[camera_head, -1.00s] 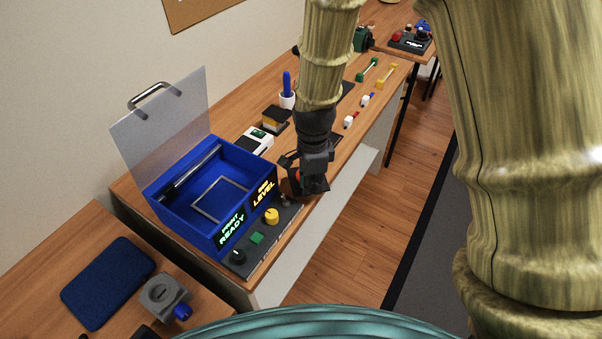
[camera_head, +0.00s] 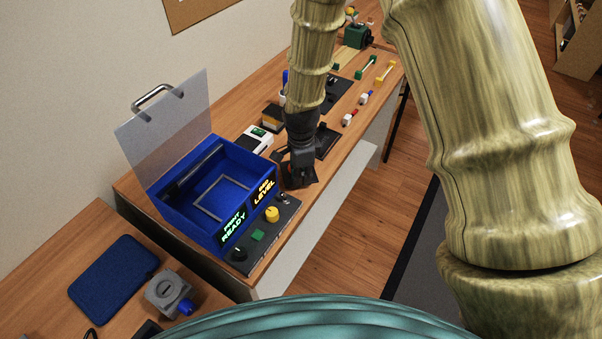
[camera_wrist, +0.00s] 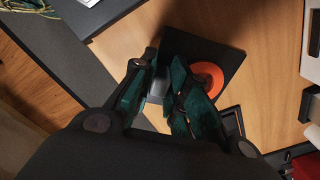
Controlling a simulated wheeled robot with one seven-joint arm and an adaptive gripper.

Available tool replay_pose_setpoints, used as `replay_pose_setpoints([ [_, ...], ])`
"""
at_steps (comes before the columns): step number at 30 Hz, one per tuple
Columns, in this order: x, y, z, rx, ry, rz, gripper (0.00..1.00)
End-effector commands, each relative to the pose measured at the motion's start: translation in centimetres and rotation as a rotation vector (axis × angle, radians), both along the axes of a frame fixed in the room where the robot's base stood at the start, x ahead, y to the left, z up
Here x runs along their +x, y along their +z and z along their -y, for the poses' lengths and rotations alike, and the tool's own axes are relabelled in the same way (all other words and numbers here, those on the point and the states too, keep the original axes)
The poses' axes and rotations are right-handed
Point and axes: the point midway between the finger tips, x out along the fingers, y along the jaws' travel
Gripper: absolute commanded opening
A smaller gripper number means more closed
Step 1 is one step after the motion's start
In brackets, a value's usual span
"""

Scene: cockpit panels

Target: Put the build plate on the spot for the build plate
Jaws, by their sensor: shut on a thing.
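The build plate is a dark square plate (camera_wrist: 228,57) with an orange disc on it in the wrist view. In the head view it shows only as a dark shape (camera_head: 309,180) with a bit of orange, mostly hidden by my gripper. My gripper (camera_wrist: 170,105) is shut on it, around a grey part between the fingers. My gripper (camera_head: 298,181) is just right of the blue printer box (camera_head: 189,221). The box's clear lid is up. A grey square outline (camera_head: 208,214) marks the floor inside the box and is empty.
A control panel (camera_head: 258,236) with a yellow knob lies along the box's front. A white device (camera_head: 254,139) and a black-and-yellow block (camera_head: 273,117) stand behind my gripper. A blue pad (camera_head: 113,278) and a grey clamp (camera_head: 166,293) lie on the near table.

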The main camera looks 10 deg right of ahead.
Motion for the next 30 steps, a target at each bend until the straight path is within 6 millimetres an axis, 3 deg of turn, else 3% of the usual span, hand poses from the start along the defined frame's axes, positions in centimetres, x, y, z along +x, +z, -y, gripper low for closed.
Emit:
replay_pose_setpoints([
  [9, 0.0, -0.2, 0.0, 0.0, 0.001, 0.0, 0.0],
  [10, 0.0, -0.2, 0.0, 0.0, 0.001, 0.0, 0.19],
  [13, 0.0, -0.2, 0.0, 0.0, 0.001, 0.0, 0.37],
  [23, 0.0, 0.0, 0.0, 0.0, 0.0, 0.001, 0.37],
  [30, 0.1, 1.4, 0.0, 0.0, 0.0, 0.003, 0.37],
])
